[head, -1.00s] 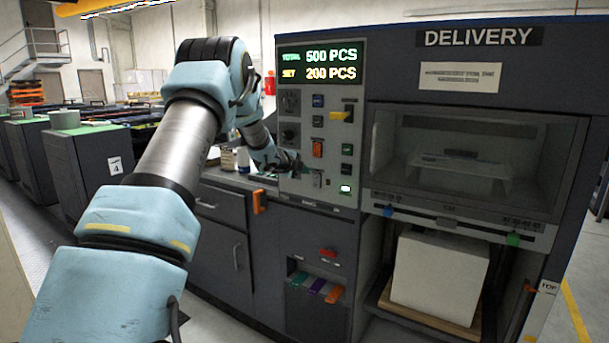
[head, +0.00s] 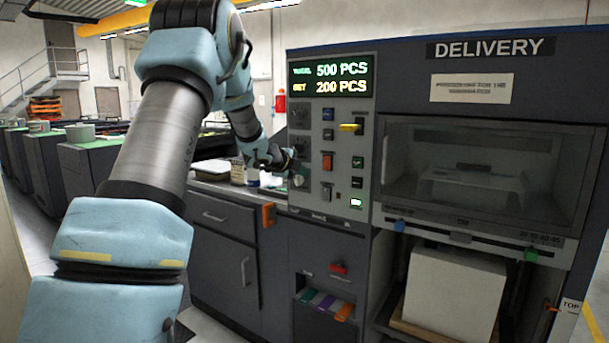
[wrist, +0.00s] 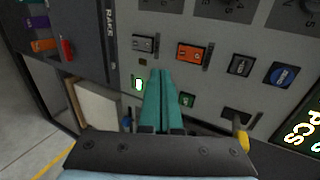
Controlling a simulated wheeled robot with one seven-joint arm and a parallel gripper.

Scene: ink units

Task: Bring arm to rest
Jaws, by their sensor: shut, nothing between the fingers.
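My gripper (wrist: 166,92) shows in the wrist view as two teal fingers side by side, shut and empty. They are in front of the grey control panel (wrist: 215,85), near a lit green button (wrist: 138,85) and an orange switch (wrist: 190,53). I cannot tell from the wrist view whether the fingertips touch the panel. In the head view my blue and silver arm reaches forward to the left edge of the panel (head: 343,140). The fingers there are small and hard to make out beside the panel's lower left part.
The dark delivery unit (head: 400,50) fills the right side, with a glass window (head: 480,165) and a white paper stack (head: 450,290) below. A counter with cabinets (head: 225,245) lies under my arm. An orange handle (head: 268,215) juts out there. Floor shows at far left.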

